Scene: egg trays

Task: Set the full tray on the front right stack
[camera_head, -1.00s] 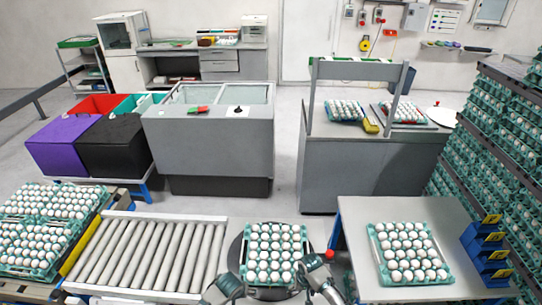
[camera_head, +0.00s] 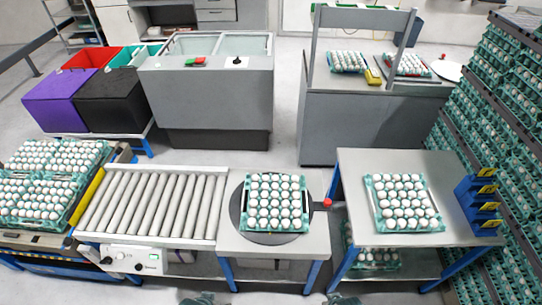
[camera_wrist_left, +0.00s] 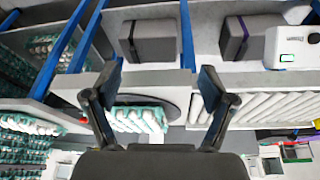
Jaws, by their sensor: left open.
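A teal tray (camera_head: 277,230) full of white eggs lies flat on the round dark turntable (camera_head: 237,212). It also shows between the fingers in the left wrist view (camera_wrist_left: 140,101). The front right stack (camera_head: 58,222) stands at the left, beyond the roller conveyor, with eggs in its top tray. My left gripper (camera_head: 197,300) is just at the bottom edge, clear of the tray; in the left wrist view its fingers (camera_wrist_left: 158,82) are spread with nothing held. My right gripper (camera_head: 343,300) barely shows at the bottom edge, apart from the tray; its fingers are cut off.
A roller conveyor (camera_head: 150,205) lies between the stacks and the turntable. A red knob (camera_head: 327,202) sits at the turntable's right. The right table (camera_head: 350,170) holds another egg tray (camera_head: 405,230) and blue bins (camera_head: 478,205). Tall tray racks (camera_head: 510,130) line the right side.

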